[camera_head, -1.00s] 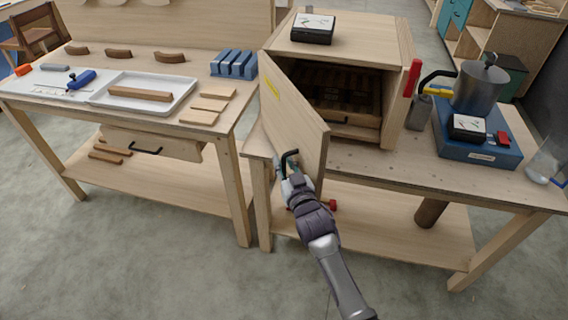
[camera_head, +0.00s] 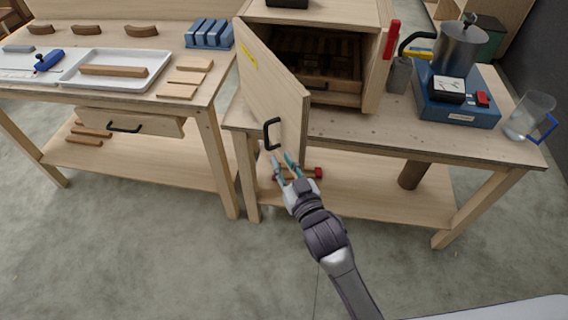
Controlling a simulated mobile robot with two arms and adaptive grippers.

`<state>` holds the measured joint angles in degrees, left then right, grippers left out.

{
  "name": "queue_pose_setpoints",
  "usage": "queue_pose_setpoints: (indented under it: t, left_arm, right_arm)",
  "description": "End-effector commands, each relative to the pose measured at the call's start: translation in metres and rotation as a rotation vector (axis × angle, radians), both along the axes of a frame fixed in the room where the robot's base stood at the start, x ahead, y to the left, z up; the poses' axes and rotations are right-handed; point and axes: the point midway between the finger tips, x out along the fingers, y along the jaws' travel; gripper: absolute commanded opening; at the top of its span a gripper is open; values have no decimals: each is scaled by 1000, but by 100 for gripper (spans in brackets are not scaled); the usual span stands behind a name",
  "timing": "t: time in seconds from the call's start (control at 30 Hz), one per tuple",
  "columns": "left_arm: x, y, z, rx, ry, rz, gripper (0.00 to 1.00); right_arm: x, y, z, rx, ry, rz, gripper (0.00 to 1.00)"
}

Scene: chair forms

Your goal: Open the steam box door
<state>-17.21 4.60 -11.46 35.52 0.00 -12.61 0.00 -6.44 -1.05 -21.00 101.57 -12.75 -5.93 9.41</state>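The steam box (camera_head: 372,75) is a pale wooden cabinet on the right-hand workbench. Its door (camera_head: 262,88) stands wide open, swung out toward me on its left side. The black door handle (camera_head: 271,134) is on the door's outer face near its free edge. Inside the box, dark slatted racks (camera_head: 318,62) show. My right gripper (camera_head: 282,164) is just below and in front of the handle, apart from it, with its two fingers spread and nothing between them. My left gripper is not in view.
The right workbench (camera_head: 345,135) carries a blue burner base (camera_head: 455,112) with a metal pot (camera_head: 459,48) and a glass jug (camera_head: 528,115). A red-ended clamp (camera_head: 318,172) lies on the lower shelf behind my gripper. The left bench (camera_head: 190,110) has a white tray (camera_head: 148,66).

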Motion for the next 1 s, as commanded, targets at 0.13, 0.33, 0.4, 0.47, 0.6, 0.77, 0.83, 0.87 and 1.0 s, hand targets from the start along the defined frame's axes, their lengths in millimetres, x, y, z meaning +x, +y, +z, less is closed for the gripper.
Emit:
queue_pose_setpoints:
  t: [0.13,0.33,0.4,0.47,0.6,0.77,0.83,0.87,1.0]
  left_arm:
    - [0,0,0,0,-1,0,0]
    - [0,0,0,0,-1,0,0]
    - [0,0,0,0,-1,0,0]
    - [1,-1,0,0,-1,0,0]
    - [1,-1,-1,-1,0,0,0]
    - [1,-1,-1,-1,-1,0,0]
    - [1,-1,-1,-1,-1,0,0]
    - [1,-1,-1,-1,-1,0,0]
    - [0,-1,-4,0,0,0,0]
  right_arm:
    - [-5,-2,0,0,-1,0,24]
    - [-5,-2,0,0,-1,0,24]
    - [-5,-2,-1,-2,2,0,13]
    - [-5,-3,-8,-6,14,-1,3]
    - [-8,-8,-45,-32,83,-5,0]
    - [-15,-16,-89,-62,167,-11,0]
    - [-18,-18,-105,-73,197,-13,0]
    - [-19,-20,-111,-77,209,-14,0]
    - [-23,-30,-136,-94,247,-19,0]
